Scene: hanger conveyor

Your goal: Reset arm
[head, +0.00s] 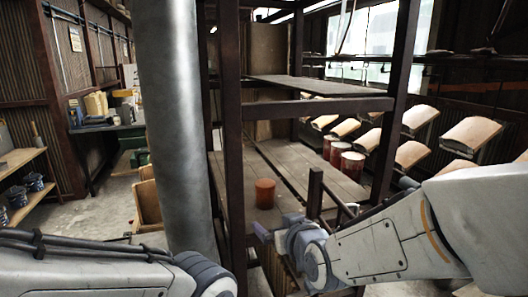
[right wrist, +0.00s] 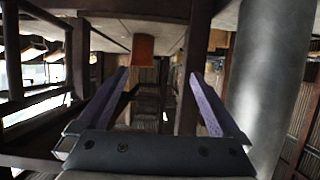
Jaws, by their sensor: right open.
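My right gripper (head: 262,232) reaches in from the right in the head view, beside the dark metal frame. In the right wrist view its two purple fingers (right wrist: 160,100) stand wide apart with nothing between them. An orange-red can (head: 265,193) stands upright on the wooden platform just beyond the gripper, apart from it. The can also shows in the right wrist view (right wrist: 143,49), beyond the fingertips. My left arm comes in along the bottom left of the head view; its gripper is out of the picture.
A thick grey pipe (head: 178,120) and dark frame posts (head: 231,140) stand close to my right gripper. Several red cans (head: 352,166) sit farther back on the platform (head: 300,160). Curved tan panels (head: 470,134) hang at the right. Shelves with pots (head: 33,182) stand at the left.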

